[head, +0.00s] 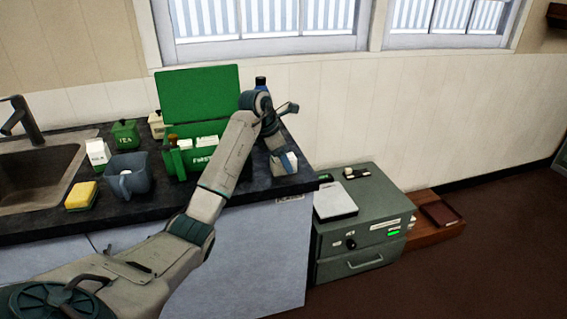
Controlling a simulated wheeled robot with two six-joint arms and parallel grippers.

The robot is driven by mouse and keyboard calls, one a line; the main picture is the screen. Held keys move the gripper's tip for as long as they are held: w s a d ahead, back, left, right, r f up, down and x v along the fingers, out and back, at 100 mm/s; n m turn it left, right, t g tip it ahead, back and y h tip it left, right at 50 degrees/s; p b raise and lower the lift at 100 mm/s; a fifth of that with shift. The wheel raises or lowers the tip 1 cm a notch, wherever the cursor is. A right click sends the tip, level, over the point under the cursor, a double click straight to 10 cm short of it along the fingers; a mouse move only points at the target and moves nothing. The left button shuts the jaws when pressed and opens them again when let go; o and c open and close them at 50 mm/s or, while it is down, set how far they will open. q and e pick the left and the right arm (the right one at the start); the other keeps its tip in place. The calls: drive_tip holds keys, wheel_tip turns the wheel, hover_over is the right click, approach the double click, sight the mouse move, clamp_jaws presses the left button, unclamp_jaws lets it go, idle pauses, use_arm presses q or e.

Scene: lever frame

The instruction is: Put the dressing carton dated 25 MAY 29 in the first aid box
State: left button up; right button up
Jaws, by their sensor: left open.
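The green first aid box (176,163) stands on the dark counter with its lid (200,95) raised. White items (207,141) and a brown-topped one show inside it. My left arm reaches across the box's right side, hiding part of it. My left gripper (279,148) points down at the counter's right end, open. A small white and blue carton (286,163) stands at its fingertips, partly hidden; I cannot tell whether they touch. No date is legible on any carton. My right gripper is not in view.
A sink (40,175), yellow sponge (81,196), grey-blue jug (128,174), white carton (97,153) and green tea tin (125,134) are left of the box. A dark blue bottle (261,83) stands behind my wrist. A grey-green cabinet (355,238) stands right of the counter.

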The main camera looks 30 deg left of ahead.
use_arm(q)
drive_tip(key=shift+f, duration=0.15)
drive_tip(key=shift+c, duration=0.2)
drive_tip(key=c, duration=1)
drive_tip(key=shift+c, duration=0.5)
